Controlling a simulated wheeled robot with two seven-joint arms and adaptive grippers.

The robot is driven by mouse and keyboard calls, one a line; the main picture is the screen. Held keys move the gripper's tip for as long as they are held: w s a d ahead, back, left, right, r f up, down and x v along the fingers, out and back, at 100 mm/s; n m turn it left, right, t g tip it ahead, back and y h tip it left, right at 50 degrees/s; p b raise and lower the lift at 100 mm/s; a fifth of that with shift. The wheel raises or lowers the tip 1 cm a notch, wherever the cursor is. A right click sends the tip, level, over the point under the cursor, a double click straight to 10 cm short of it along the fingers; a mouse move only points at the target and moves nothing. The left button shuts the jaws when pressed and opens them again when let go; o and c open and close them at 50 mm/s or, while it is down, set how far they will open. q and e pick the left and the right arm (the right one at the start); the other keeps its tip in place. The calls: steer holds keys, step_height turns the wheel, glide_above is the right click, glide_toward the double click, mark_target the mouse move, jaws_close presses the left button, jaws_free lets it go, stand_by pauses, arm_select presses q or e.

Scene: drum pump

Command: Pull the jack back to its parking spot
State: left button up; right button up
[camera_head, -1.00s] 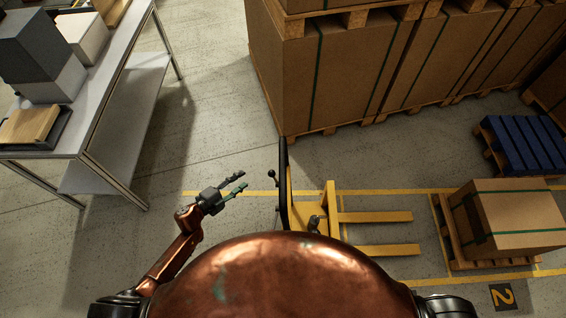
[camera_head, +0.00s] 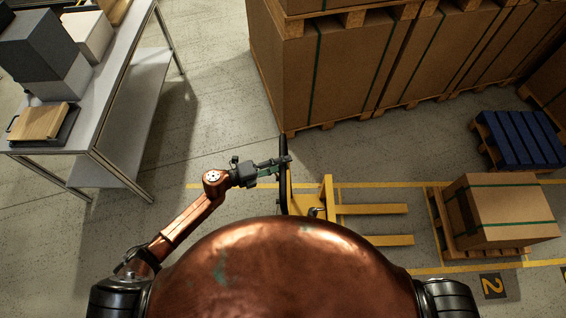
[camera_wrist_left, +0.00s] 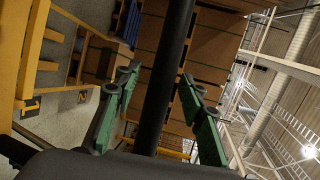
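The yellow pallet jack (camera_head: 372,210) stands on the floor ahead of me, its forks pointing right toward a loaded pallet. Its black handle (camera_head: 284,190) rises at its left end. My left gripper (camera_head: 282,163) is at the upper part of this handle. In the left wrist view the black handle (camera_wrist_left: 165,85) runs between the two green fingers of my left gripper (camera_wrist_left: 158,78). The fingers are spread, with gaps visible on both sides of the handle. My right gripper is out of view. I cannot tell which floor area is the parking spot.
A box on a wooden pallet (camera_head: 505,212) stands right of the forks, beside a floor mark "2" (camera_head: 493,286). Yellow floor lines (camera_head: 400,184) run around the jack. Large cartons (camera_head: 345,70) stand behind. A table (camera_head: 110,110) is at left; floor between is clear.

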arm_select(q)
steer(key=shift+w+d, duration=0.1)
steer(key=shift+c, duration=0.3)
jaws_close()
stand_by(0.4)
